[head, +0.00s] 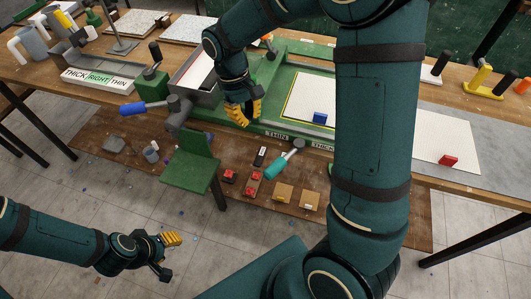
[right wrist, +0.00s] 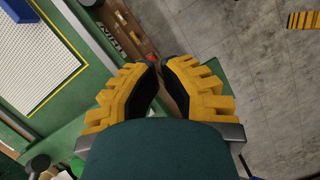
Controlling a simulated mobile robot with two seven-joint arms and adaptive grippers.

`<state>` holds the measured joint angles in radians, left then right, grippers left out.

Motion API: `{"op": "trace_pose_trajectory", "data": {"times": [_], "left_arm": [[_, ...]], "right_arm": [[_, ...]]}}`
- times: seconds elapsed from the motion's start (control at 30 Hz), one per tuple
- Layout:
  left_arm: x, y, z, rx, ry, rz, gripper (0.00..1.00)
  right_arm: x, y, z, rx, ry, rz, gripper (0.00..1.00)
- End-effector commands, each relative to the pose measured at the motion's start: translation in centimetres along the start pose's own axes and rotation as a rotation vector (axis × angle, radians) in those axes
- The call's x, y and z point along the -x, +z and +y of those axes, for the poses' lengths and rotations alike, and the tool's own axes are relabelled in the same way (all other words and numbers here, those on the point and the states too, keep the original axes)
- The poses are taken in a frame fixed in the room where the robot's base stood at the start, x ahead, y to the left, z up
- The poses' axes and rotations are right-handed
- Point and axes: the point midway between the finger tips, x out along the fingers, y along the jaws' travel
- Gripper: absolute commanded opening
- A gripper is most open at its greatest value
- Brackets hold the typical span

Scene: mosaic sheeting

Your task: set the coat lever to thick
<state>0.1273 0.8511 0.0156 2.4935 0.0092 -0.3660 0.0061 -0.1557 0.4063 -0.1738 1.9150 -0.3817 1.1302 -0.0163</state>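The coat lever has a teal handle (head: 279,165) and juts from the front edge of the green machine (head: 290,60). It stands between a THIN label (head: 277,134) on its left and a THICK label (head: 324,147) on its right. My right gripper (head: 247,112) is above the machine's front edge, left of the lever and apart from it. In the right wrist view its yellow fingers (right wrist: 161,68) are narrowly open with nothing between them; the teal handle cannot be made out there. My left gripper (head: 172,257) is open and empty, low over the floor at left.
A blue-handled crank (head: 140,106) and a green seat-like plate (head: 190,171) are left of the lever. Red and tan blocks (head: 283,193) lie low below the lever. My right arm covers the machine's right part.

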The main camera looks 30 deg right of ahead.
Motion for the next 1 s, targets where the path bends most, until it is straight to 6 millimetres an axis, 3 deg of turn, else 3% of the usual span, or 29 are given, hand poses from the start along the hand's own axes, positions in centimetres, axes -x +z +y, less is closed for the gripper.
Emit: {"op": "trace_pose_trajectory", "data": {"times": [0.33, 0.47, 1.0], "left_arm": [[0.0, 0.0, 0.0, 0.000, 0.000, 0.000, 0.47], [-0.2, 0.1, -0.1, -0.001, 0.000, -0.001, 0.47], [-1.9, 0.9, -0.7, -0.005, 0.002, -0.019, 0.47]], "right_arm": [[-0.1, 0.0, 0.0, 0.000, 0.000, -0.002, 0.00], [-1.0, 0.0, 0.0, 0.000, 0.000, -0.004, 0.00], [-10.6, 0.6, 0.0, 0.000, -0.001, -0.004, 0.00]]}}
